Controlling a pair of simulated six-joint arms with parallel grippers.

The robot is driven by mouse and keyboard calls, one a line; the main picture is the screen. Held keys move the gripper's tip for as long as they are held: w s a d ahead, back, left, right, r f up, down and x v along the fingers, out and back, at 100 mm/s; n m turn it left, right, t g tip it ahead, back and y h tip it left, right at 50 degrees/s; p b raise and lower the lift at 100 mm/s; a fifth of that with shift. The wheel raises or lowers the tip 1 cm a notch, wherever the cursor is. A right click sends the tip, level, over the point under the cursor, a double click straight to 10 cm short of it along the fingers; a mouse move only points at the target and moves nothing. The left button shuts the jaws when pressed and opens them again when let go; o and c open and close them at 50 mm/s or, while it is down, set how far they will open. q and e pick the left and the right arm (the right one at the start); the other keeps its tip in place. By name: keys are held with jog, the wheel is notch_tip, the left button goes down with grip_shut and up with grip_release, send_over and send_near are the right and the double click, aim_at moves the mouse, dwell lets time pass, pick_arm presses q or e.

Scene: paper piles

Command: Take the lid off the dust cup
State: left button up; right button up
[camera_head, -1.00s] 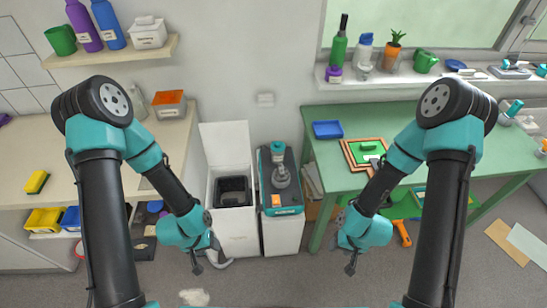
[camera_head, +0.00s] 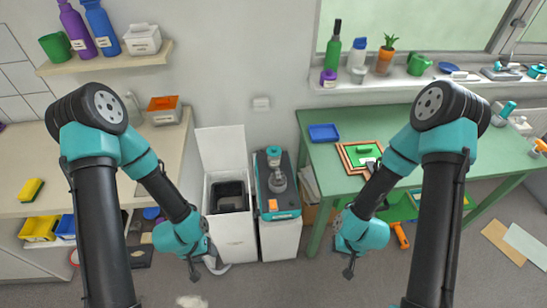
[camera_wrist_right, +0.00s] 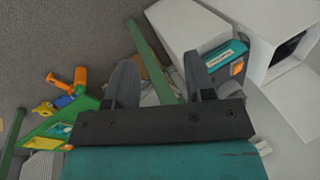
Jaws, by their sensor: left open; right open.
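A teal and dark grey machine (camera_head: 287,211) stands on a white pedestal in the middle of the head view. A greyish, see-through cup-like part (camera_head: 278,182) sits on it, with a teal cap-like part (camera_head: 273,152) behind; I cannot tell for sure which is the dust cup's lid. The machine's teal front also shows in the right wrist view (camera_wrist_right: 222,57). My left gripper (camera_head: 193,273) is open and empty, low and left of the machine. My right gripper (camera_head: 349,270) is open and empty, low and right of it; its spread fingers show in the wrist view (camera_wrist_right: 160,70).
A white bin (camera_head: 232,235) with its lid up stands left of the machine. A green table (camera_head: 410,125) with a blue tray (camera_head: 324,133) is at the right. A beige counter (camera_head: 160,145) is at the left. Open floor lies in front.

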jog(key=o, duration=1)
jog(key=shift+c, duration=0.2)
